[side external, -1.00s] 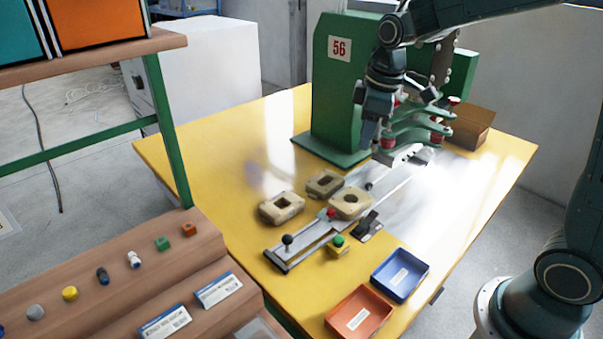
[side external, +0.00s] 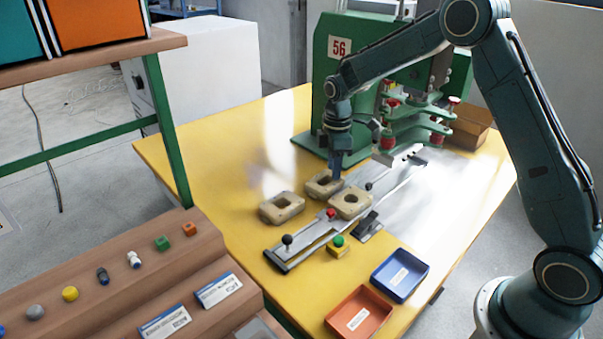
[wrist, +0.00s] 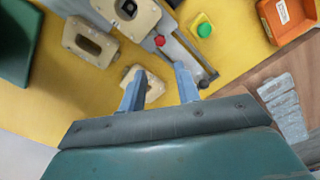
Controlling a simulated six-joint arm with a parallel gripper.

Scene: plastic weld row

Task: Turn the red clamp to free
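The red clamp shows as a small red knob (side external: 331,213) on the grey slide rail (side external: 305,245), beside the beige block with a round hole (side external: 350,205). In the wrist view the red knob (wrist: 160,40) lies ahead of the fingers, apart from them. Whether it is turned to free or clamped cannot be told. My gripper (side external: 338,200) points down over the beige blocks, behind the knob in the side view. In the wrist view my gripper (wrist: 160,87) has its two fingers spread, with one beige block (wrist: 152,82) seen below between them.
Two other beige blocks (side external: 283,208) (side external: 324,182) sit near the rail. A black ball lever (side external: 287,240), a green button (side external: 338,241), a blue tray (side external: 400,273) and an orange tray (side external: 358,312) are close. The green press (side external: 335,50) stands behind. The table's left side is clear.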

